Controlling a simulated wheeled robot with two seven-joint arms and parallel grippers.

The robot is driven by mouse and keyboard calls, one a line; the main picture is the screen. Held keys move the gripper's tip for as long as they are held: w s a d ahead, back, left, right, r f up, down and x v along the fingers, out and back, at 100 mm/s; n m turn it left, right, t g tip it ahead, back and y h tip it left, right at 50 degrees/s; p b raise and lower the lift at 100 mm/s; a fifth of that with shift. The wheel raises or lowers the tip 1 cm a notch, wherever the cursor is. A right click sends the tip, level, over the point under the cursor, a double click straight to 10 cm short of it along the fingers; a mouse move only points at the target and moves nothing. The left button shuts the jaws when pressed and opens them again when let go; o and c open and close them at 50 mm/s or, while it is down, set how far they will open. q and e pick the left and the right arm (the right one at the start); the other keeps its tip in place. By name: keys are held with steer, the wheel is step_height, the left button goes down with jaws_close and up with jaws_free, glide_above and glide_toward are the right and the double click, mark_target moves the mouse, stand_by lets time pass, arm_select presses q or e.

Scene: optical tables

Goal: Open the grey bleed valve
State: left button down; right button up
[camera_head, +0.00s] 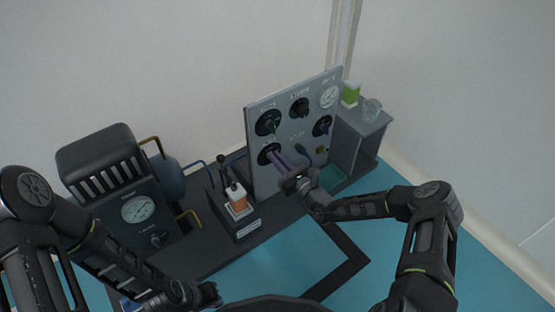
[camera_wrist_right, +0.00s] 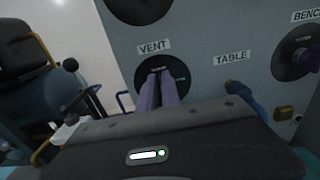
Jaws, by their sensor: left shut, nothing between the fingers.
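The grey panel (camera_head: 290,115) carries several round black valve knobs. The knob labelled VENT (camera_wrist_right: 181,74) is at its lower left and also shows in the head view (camera_head: 263,157). No label in view reads "bleed". My right gripper (camera_head: 274,157) reaches this knob with its two purple fingers, which also show in the right wrist view (camera_wrist_right: 162,75). The fingertips are close together at the knob's middle and hide its handle. I cannot tell whether they grip it. My left gripper (camera_head: 213,292) is shut and empty, low at the table's front, away from the panel.
A black pump unit with a gauge (camera_head: 138,208) stands at the left. A side shelf (camera_head: 365,125) holds a green box (camera_head: 350,94) and a glass (camera_head: 372,108). A blue lever (camera_wrist_right: 240,92) sits right of the VENT knob.

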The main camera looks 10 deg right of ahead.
steer(key=shift+d+m, duration=0.1)
steer(key=shift+m, duration=0.4)
jaws_close()
steer(key=m, duration=0.1)
steer(key=m+p, duration=0.1)
steer(key=shift+w+d+m, duration=0.1)
steer(key=shift+d+m, duration=0.1)
steer(key=shift+m, duration=0.1)
steer(key=m, duration=0.4)
steer(key=shift+w+d+f, duration=0.1)
steer(key=shift+d+f, duration=0.2)
steer(key=m, duration=0.3)
steer(key=f+m+b, duration=0.1)
steer(key=m, duration=0.6)
steer(key=shift+w+d+f+m, duration=0.1)
steer(key=shift+d+f+m, duration=0.15)
steer(key=shift+m, duration=0.05)
steer(key=o, duration=0.6)
jaws_free()
